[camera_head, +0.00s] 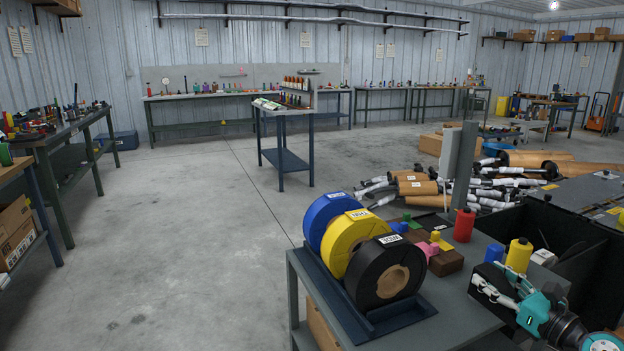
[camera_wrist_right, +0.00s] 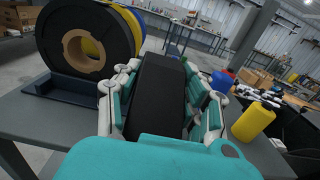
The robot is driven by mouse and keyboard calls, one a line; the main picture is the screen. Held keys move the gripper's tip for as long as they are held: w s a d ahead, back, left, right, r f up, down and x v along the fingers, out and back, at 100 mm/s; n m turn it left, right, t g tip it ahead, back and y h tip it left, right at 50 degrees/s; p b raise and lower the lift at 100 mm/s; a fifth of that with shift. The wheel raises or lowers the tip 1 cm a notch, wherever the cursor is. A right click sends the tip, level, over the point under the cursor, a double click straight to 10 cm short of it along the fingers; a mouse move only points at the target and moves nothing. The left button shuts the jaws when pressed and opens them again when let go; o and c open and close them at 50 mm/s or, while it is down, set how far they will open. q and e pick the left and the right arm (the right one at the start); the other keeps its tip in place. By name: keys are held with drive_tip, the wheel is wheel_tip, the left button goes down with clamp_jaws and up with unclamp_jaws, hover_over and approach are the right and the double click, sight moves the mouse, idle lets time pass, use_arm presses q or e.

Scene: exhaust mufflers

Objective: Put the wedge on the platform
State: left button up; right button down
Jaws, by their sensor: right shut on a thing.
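My right gripper (camera_head: 496,290) is at the right front of the grey table (camera_head: 440,325). It is shut on a black block, which I take to be the wedge (camera_wrist_right: 158,85). In the right wrist view the wedge lies between the two gripper fingers, its long top facing the camera; its lower side is hidden. I cannot tell for sure which surface is the platform. A dark blue base (camera_head: 400,318) on the table holds upright blue, yellow and black rings. My left gripper is not in view.
The black ring (camera_head: 378,285) stands left of my right gripper. A yellow bottle (camera_head: 518,256), a red bottle (camera_head: 464,226) and brown blocks (camera_head: 446,263) stand behind it. A black bin (camera_head: 570,235) is at the right. The table's front part is clear.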

drive_tip(key=shift+w+a+f, duration=0.15)
drive_tip(key=shift+a+f, duration=0.05)
drive_tip(key=shift+a, duration=0.25)
drive_tip(key=shift+w+a+f, duration=0.1)
drive_tip(key=shift+a+f, duration=0.1)
drive_tip(key=shift+a, duration=0.25)
drive_tip(key=shift+a+f, duration=0.1)
drive_tip(key=shift+a, duration=0.25)
drive_tip(key=s+a+f+m+t+h, duration=0.15)
drive_tip(key=s+a+f+h, duration=0.25)
drive_tip(key=s+a, duration=0.4)
drive_tip(key=s+a+f+m+h, duration=0.3)
drive_tip(key=s+a, duration=0.4)
drive_tip(key=s, duration=0.1)
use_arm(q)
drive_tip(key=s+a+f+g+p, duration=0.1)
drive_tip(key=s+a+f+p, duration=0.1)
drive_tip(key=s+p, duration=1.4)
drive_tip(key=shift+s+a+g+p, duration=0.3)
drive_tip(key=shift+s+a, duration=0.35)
use_arm(e)
drive_tip(key=s+r, duration=0.4)
drive_tip(key=r, duration=0.3)
drive_tip(key=s+r, duration=0.3)
drive_tip(key=r, duration=0.3)
drive_tip(key=shift+s+r, duration=0.35)
drive_tip(key=shift+r, duration=0.05)
